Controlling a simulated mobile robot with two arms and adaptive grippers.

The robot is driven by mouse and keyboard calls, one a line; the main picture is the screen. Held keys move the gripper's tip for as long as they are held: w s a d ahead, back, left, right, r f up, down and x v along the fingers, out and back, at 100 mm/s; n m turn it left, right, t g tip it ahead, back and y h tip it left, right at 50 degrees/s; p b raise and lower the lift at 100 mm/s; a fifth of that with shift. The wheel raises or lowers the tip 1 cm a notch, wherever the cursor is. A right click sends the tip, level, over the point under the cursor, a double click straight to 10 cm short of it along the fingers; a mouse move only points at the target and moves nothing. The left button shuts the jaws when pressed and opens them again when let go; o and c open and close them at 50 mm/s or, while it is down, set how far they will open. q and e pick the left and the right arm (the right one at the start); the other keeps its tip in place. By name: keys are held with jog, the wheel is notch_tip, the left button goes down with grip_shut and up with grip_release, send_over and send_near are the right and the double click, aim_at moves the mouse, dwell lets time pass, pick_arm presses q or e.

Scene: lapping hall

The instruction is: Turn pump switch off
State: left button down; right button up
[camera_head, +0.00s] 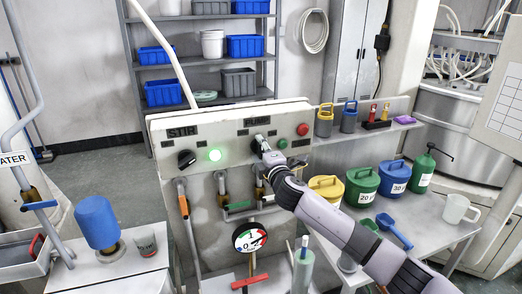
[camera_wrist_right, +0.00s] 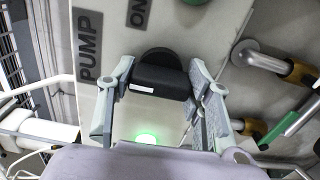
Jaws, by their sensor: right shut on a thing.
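The pump switch is a black rotary knob (camera_wrist_right: 160,78) with a white mark, below the PUMP label (camera_head: 257,120) on the grey control panel (camera_head: 225,165). In the wrist view its bar lies between my right fingers, with the PUMP plate (camera_wrist_right: 88,45) and an ON plate (camera_wrist_right: 138,12) beyond it. My right gripper (camera_head: 265,150) reaches the panel from the right and is shut on the knob, covering much of it in the head view. The switch's setting is hard to tell. My left gripper is not in view.
Pipes and a gauge (camera_head: 250,237) stand below. Cans (camera_head: 362,186) crowd the right table.

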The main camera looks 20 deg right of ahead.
jog(key=o, duration=1.2)
jog(key=shift+c, duration=0.2)
jog(key=s, duration=1.2)
jog(key=shift+d, duration=0.2)
jog(key=shift+f, duration=0.1)
